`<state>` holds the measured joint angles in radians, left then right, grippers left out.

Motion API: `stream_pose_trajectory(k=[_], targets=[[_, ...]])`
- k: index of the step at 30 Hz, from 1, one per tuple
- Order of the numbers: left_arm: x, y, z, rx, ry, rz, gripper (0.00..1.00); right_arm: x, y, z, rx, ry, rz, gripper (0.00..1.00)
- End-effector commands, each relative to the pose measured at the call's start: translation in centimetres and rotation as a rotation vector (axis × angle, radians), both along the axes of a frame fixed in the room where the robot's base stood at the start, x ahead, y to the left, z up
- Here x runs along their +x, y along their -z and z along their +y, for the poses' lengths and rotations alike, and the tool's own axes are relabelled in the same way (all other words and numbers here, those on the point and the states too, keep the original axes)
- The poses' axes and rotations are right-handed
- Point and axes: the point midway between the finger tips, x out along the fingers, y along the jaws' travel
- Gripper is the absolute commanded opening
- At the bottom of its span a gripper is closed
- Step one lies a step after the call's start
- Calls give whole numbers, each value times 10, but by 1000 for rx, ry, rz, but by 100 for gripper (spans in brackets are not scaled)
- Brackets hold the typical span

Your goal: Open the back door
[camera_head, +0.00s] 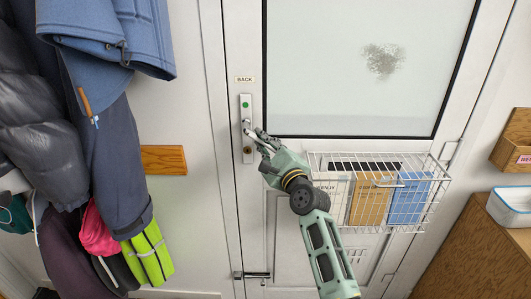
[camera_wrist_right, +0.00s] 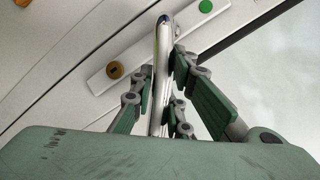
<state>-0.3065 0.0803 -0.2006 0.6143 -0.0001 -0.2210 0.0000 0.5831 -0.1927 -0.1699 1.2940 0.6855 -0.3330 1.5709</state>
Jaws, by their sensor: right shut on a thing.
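The white back door (camera_head: 300,215) has a large frosted pane and a "BACK" label (camera_head: 245,79) beside it at its left edge. A handle plate (camera_head: 246,105) on the door carries a green dot, a silver lever handle and a brass lock (camera_head: 248,150). My right gripper (camera_head: 255,137) is at the lever, and its fingers stand on both sides of the handle (camera_wrist_right: 162,60) in the right wrist view, shut on it. A bolt (camera_head: 252,275) sits low at the door's left edge. The door looks closed in its frame. My left gripper is not in view.
Coats (camera_head: 110,150) and a yellow-green item (camera_head: 148,255) hang at the left.

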Motion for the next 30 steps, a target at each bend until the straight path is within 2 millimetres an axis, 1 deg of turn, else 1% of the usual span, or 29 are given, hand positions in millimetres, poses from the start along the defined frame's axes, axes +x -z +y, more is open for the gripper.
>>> stream_pose_trajectory(k=[1, 10, 17, 19, 23, 30], targets=[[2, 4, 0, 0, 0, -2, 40, 0, 6, 2, 5, -3, 7, 0], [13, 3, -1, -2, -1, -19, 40, 1, 5, 3, 18, -5, 8, 0], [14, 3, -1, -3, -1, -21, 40, 1, 5, 2, 17, -6, 8, 0], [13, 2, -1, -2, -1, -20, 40, -3, 6, 1, 17, -9, 10, 0], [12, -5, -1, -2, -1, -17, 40, -21, 6, -4, 16, -36, 11, 0], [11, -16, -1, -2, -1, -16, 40, -81, 7, -16, 13, -128, 12, 0]])
